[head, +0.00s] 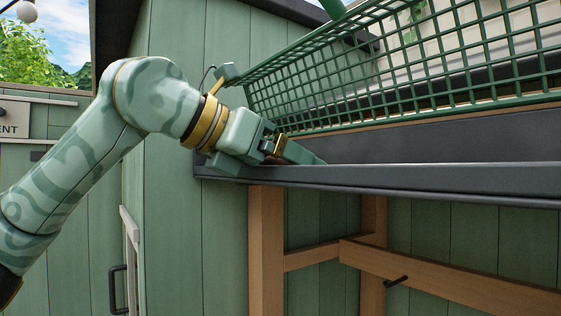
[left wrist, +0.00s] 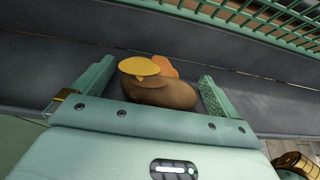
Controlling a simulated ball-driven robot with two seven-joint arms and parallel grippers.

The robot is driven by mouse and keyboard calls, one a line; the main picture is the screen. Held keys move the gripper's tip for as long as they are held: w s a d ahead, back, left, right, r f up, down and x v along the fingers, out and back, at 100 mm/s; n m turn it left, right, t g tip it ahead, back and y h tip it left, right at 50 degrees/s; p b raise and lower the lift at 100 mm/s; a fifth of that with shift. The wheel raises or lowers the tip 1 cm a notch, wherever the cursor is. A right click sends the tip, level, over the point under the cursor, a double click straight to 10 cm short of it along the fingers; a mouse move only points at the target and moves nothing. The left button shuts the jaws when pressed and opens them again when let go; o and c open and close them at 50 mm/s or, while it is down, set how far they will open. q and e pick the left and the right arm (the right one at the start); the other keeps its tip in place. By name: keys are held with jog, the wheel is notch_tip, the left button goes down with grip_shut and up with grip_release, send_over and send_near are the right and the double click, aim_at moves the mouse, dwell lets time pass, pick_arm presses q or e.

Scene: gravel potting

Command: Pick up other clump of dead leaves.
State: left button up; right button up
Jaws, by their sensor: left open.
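My left gripper (head: 303,153) reaches down into a dark grey gutter (head: 430,179) that runs under the green mesh. In the left wrist view my left gripper (left wrist: 158,70) is open, with one finger on each side of the clump of dead leaves (left wrist: 160,94). The clump is a brown mound with a yellow leaf and an orange leaf on top. A gap shows between the clump and each finger. The clump's lower side is hidden by the gripper body. The clump does not show in the head view. My right gripper is in neither view.
A green mesh guard (head: 400,75) slopes up just above the gutter, close to my left gripper. Wooden posts and a beam (head: 450,275) stand below, with a dark hook (head: 396,281). A green plank wall (head: 170,200) is behind. The gutter to the right looks clear.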

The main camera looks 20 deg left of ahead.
pick_arm(q)
jog(key=shift+s+a, duration=0.1)
jog(key=shift+s, duration=0.1)
jog(key=c, duration=0.8)
jog(key=shift+c, duration=1.3)
jog(key=shift+w, duration=0.1)
jog(key=shift+r, duration=0.1)
